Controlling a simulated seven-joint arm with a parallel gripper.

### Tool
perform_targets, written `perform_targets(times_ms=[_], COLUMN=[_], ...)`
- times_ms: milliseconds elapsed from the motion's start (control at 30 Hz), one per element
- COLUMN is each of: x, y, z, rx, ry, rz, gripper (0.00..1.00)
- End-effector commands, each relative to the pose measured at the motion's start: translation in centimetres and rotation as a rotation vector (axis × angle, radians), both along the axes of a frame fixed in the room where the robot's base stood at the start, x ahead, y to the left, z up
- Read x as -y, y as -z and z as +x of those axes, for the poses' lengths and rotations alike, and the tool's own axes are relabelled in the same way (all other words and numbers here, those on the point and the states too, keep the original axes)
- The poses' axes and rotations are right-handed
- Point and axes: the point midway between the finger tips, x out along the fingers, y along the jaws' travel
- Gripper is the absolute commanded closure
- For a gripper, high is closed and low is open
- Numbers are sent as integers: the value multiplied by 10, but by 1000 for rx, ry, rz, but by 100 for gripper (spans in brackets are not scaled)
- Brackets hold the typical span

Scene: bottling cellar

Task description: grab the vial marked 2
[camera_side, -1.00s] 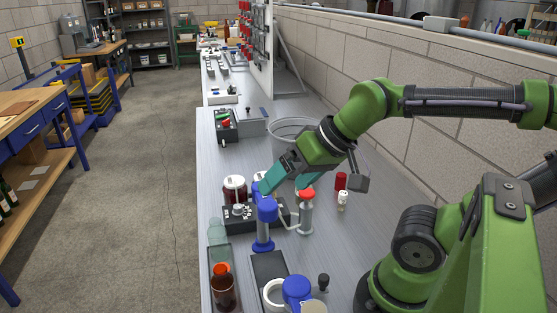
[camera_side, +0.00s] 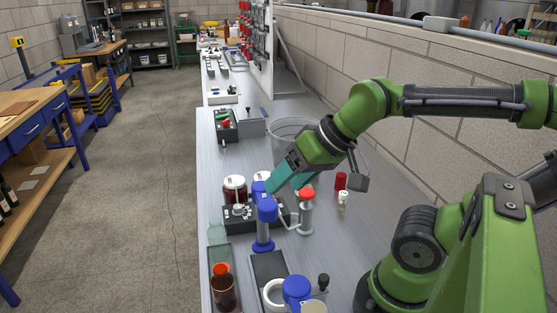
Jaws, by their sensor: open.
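No number 2 is readable on any vessel, so I cannot tell which is the vial marked 2. A dark red jar with a white lid (camera_side: 235,189) stands on the bench, left of my gripper. A second white lid (camera_side: 262,176) shows just left of my fingers, its body mostly hidden. A small pale vial (camera_side: 342,201) and a red-capped piece (camera_side: 341,181) stand to the right. My gripper (camera_side: 288,182) has teal fingers pointing down and left. It is open, above the bench behind a blue-topped stand (camera_side: 264,220) and a red-topped post (camera_side: 306,212).
A large clear tub (camera_side: 284,130) stands behind my gripper. A black box with a knob (camera_side: 238,213) sits in front of the jars. An amber bottle with an orange cap (camera_side: 222,288) and a white ring (camera_side: 273,293) are at the front. The right bench surface is fairly clear.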

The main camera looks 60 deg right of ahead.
Motion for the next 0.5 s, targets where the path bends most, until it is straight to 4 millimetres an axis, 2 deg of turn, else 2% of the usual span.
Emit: perform_targets(times_ms=[333, 433, 500], x=[4, 22, 47], y=[1, 12, 18], z=[1, 8, 18], rx=[-6, -59, -114], ry=[16, 87, 178], rz=[0, 11, 28], gripper=[42, 42, 42])
